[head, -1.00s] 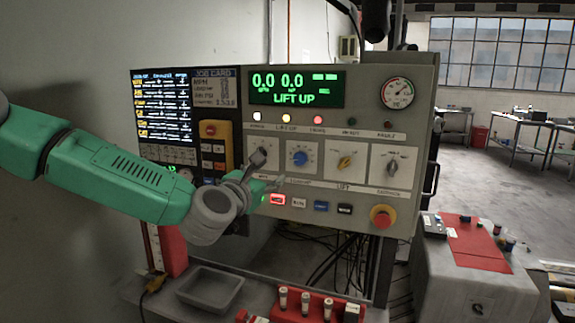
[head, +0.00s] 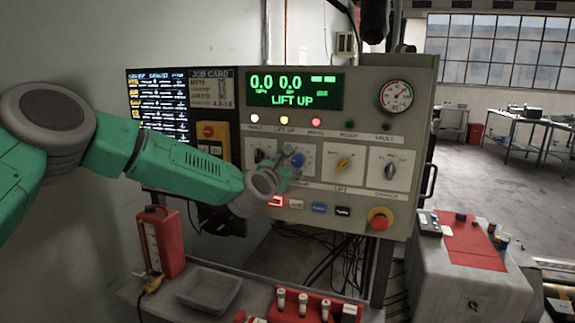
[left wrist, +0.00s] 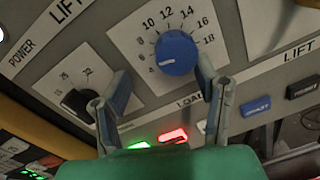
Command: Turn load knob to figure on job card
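The blue load knob (head: 298,160) sits on the grey panel, partly behind my left gripper (head: 291,170). In the left wrist view the load knob (left wrist: 177,52) has a scale around it, with figures up to 18, and its white mark points low left, near 4. My left gripper (left wrist: 163,72) is open and empty. Its two fingers stand apart below and to either side of the knob, with no clear contact. The job card (head: 212,88) is on the dark screen at the left; its figures are too small to read. My right gripper is not in view.
A black knob (left wrist: 80,102) is left of the load knob, close to one finger. Lit red (left wrist: 173,135) and green buttons lie below. A grey tray (head: 208,288) stands below.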

